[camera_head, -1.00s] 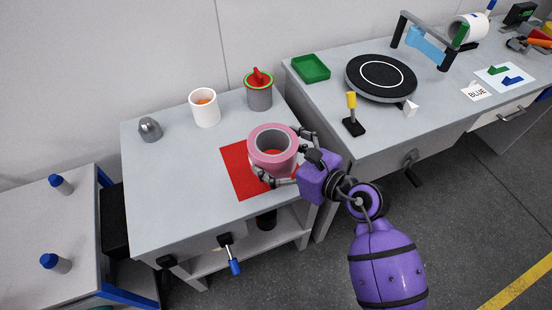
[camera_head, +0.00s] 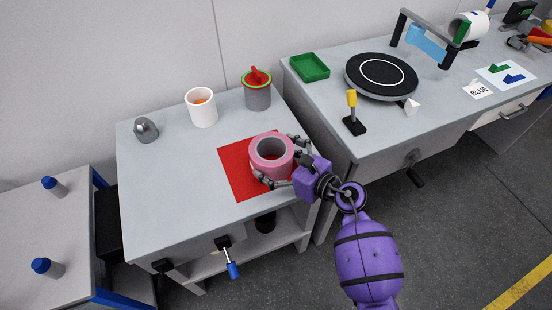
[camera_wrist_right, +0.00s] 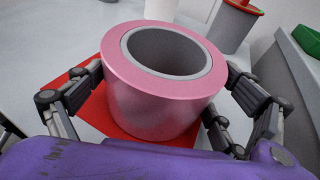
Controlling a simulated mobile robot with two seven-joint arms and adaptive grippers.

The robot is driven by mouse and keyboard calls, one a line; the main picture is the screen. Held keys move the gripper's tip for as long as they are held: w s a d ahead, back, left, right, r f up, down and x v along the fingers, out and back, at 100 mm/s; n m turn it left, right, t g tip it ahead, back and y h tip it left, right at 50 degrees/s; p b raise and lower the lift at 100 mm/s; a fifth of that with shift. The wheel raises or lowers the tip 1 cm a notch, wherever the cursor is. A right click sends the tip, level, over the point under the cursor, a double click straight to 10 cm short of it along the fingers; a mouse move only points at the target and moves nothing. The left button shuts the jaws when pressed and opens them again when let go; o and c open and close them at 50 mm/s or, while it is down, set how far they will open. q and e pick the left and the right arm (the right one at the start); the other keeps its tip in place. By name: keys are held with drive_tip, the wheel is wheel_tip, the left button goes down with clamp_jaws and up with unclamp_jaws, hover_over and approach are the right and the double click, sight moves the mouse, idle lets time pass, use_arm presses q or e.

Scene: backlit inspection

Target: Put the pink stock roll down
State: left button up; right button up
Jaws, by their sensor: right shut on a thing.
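The pink stock roll (camera_head: 271,170) is upright, with its grey core open to the top, over the red mat (camera_head: 235,165) on the grey table. My right gripper (camera_head: 285,163) is shut on the roll, its fingers on either side. In the right wrist view the roll (camera_wrist_right: 150,105) fills the middle, between the fingers (camera_wrist_right: 160,100), with the red mat (camera_wrist_right: 95,110) beneath and beside it. I cannot tell whether the roll's underside touches the mat. My left gripper is not in view.
A second table at right holds a black turntable (camera_head: 365,90) and a green tray (camera_head: 309,69). The table's left front is clear.

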drive_tip(key=shift+r, duration=0.1)
drive_tip(key=o, duration=1.7)
drive_tip(key=shift+f, duration=0.2)
drive_tip(key=shift+r, duration=0.2)
drive_tip(key=v, duration=1.2)
